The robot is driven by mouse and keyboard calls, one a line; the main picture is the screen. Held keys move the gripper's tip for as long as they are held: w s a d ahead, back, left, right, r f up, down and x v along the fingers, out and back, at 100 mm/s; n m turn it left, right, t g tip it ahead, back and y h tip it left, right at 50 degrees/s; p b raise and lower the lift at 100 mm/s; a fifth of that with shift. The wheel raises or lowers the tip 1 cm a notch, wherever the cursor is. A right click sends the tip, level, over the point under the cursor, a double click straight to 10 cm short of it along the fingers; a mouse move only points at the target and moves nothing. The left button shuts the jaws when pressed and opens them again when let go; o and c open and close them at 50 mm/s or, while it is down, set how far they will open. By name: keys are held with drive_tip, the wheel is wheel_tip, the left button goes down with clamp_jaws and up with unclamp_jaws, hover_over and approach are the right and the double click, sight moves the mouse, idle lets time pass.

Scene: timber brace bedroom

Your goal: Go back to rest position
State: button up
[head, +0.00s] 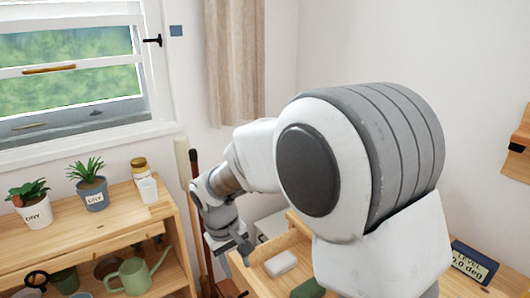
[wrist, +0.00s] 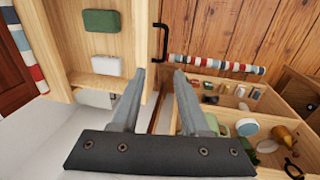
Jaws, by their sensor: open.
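My gripper (wrist: 159,74) is open in the wrist view, with its two grey fingers apart and nothing between them. In the head view my gripper (head: 238,254) hangs at the end of my bent arm, between the plant shelf and the wooden surface at the right. My large arm joint hides much of the middle of the head view.
A wooden shelf unit (head: 105,215) with potted plants and a green watering can (head: 137,274) stands at the left under the window.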

drive_tip(key=s+d+r+m+p, duration=0.2)
drive_tip(key=d+r, duration=0.5)
drive_tip(key=r, duration=0.3)
drive_tip(key=s+d+r+m+t+y+p, duration=0.1)
drive_tip(key=s+d+r+m+t+p, duration=0.3)
drive_tip(key=s+d+r, duration=1)
drive_tip(key=shift+s+d+m+p, duration=0.5)
drive_tip(key=shift+s+d+p, duration=0.1)
drive_tip(key=shift+s+p, duration=0.5)
